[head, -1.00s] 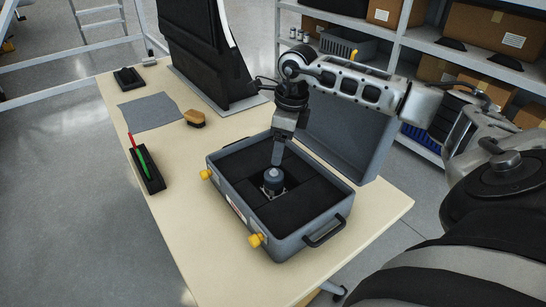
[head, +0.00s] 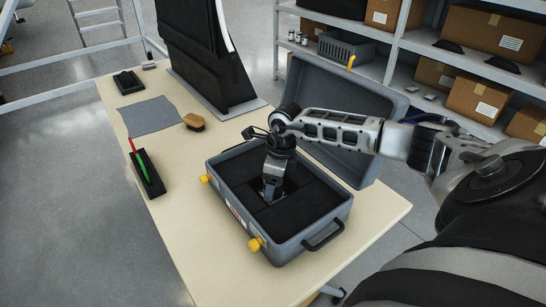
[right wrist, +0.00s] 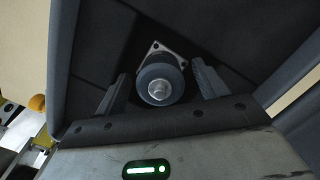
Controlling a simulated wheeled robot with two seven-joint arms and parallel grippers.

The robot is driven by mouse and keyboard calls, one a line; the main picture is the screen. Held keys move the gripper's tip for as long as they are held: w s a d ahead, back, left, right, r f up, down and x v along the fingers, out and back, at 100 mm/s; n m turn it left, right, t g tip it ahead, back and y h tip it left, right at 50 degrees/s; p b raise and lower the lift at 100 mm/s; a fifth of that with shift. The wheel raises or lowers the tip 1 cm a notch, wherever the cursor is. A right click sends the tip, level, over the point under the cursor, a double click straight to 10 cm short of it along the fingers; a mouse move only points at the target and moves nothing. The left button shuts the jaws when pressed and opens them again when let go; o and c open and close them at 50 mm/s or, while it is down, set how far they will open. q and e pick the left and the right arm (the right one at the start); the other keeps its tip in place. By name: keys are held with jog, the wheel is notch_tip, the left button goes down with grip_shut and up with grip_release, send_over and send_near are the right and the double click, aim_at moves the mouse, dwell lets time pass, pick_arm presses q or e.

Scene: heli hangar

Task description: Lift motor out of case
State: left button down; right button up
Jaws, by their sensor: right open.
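The grey case (head: 300,235) stands open on the table, its lid (head: 345,110) raised at the back. It is lined with black foam. The motor (right wrist: 160,82) sits in the foam, a dark round body with a silver shaft and a square metal flange. In the head view my right gripper (head: 270,190) reaches down into the case and hides the motor. In the right wrist view my right gripper (right wrist: 160,90) is open, with one finger on each side of the motor and a gap visible at both. My left gripper is not in view.
The tan table (head: 185,230) also holds a black tray with red and green tools (head: 147,172), a brush (head: 194,122), a grey cloth (head: 150,115) and a tall black panel (head: 205,55). Shelves with boxes (head: 490,35) stand behind. The table's front left is clear.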

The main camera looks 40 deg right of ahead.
jog(key=c, duration=1.2)
jog(key=shift+r, duration=0.1)
jog(key=shift+c, duration=1)
